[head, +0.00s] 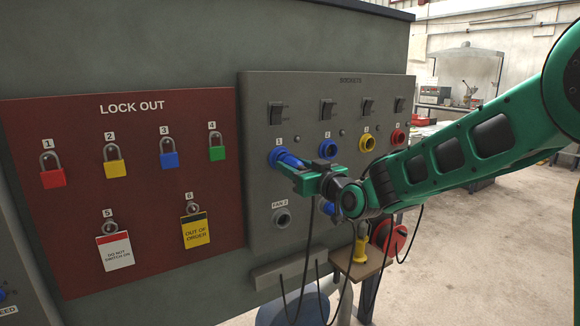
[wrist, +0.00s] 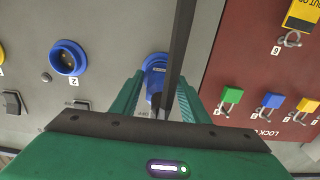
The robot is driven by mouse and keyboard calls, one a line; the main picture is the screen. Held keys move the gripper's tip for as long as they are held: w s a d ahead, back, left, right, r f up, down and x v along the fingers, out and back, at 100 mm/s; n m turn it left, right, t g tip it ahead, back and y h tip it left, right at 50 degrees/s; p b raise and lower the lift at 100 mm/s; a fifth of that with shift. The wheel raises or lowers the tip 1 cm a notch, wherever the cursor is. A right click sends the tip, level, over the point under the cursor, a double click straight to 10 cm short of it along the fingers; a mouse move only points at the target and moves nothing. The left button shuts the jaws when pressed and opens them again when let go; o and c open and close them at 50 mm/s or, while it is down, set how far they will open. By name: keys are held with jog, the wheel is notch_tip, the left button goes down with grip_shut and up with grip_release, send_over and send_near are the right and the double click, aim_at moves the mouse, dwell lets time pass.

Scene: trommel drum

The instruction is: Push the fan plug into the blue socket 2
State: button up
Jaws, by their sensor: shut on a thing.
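My gripper (head: 285,168) is at blue socket 1 in the head view, its fingers shut on a blue plug (head: 290,159). In the wrist view the plug (wrist: 155,76) sits between the fingers (wrist: 158,90), with a dark cable crossing in front. The plug is at socket 1; how far it sits in is hidden. No readable marking shows that it is the fan plug. Blue socket 2 (head: 327,149) is empty, to the right of the gripper; it also shows at upper left in the wrist view (wrist: 67,57).
Yellow (head: 368,143) and red (head: 398,137) sockets lie farther right, with switches above. A grey socket (head: 282,217) is below. Another blue part (head: 327,208) is partly behind my arm. Cables hang below. The red lockout board (head: 60,230) with padlocks is on the left.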

aim_at(303, 167)
jog(key=shift+v, duration=2.25)
jog(key=shift+v, duration=2.55)
jog(key=shift+w, duration=0.1)
